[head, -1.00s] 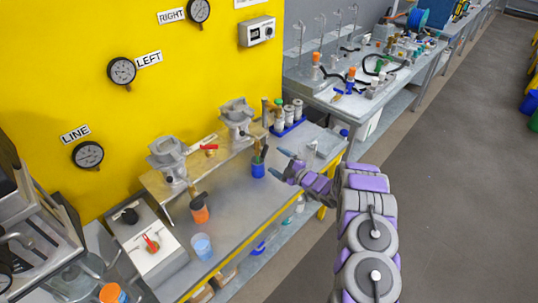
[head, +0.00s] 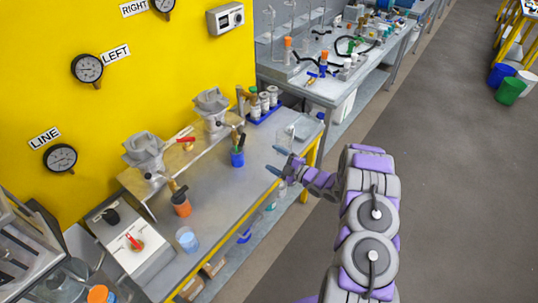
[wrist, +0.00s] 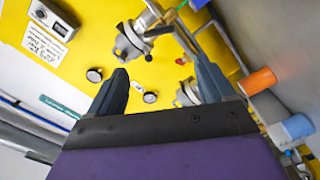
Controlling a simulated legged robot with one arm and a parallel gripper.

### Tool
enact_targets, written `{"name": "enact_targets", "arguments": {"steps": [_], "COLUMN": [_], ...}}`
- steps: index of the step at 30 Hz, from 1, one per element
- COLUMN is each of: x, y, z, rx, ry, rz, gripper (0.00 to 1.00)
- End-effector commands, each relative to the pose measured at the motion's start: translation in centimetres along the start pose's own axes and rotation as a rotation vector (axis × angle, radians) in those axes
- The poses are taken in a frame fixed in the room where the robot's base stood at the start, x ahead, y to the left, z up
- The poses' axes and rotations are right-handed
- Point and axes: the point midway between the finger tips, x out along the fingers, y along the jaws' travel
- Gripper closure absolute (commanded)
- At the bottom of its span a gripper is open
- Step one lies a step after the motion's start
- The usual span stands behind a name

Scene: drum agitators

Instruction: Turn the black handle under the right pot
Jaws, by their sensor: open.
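The right pot (head: 212,108), a grey metal vessel, stands on the bench shelf by the yellow wall. It also shows in the wrist view (wrist: 132,42). A black handle (wrist: 158,31) shows beside its lower end in the wrist view; in the head view a dark handle (head: 242,141) shows just above the blue cup (head: 237,159), partly mixed with items there. The left pot (head: 143,152) stands nearer, above an orange cup (head: 181,206). My gripper (head: 277,160) is open and empty, to the right of the blue cup and apart from the handle.
A red-handled valve (head: 186,140) sits between the pots. A blue rack (head: 264,112) with bottles stands behind the right pot. A clear blue cup (head: 187,240) stands at the bench front. The grey floor (head: 440,170) at right is open.

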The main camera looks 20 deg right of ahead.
Motion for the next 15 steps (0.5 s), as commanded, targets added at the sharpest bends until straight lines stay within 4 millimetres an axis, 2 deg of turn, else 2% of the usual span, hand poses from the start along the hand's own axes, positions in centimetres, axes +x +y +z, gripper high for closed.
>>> {"name": "enact_targets", "arguments": {"steps": [1,5,12,15], "x": [0.02,0.08,0.18,0.24], "y": [0.08,0.30,0.49,0.59], "z": [-0.02,0.01,0.18,0.23], "rx": [0.032,0.220,0.758,0.985], "ry": [0.000,0.000,0.000,0.000], "rz": [0.000,0.000,0.000,0.001], "gripper": [0.23,0.35,0.58,0.61]}}
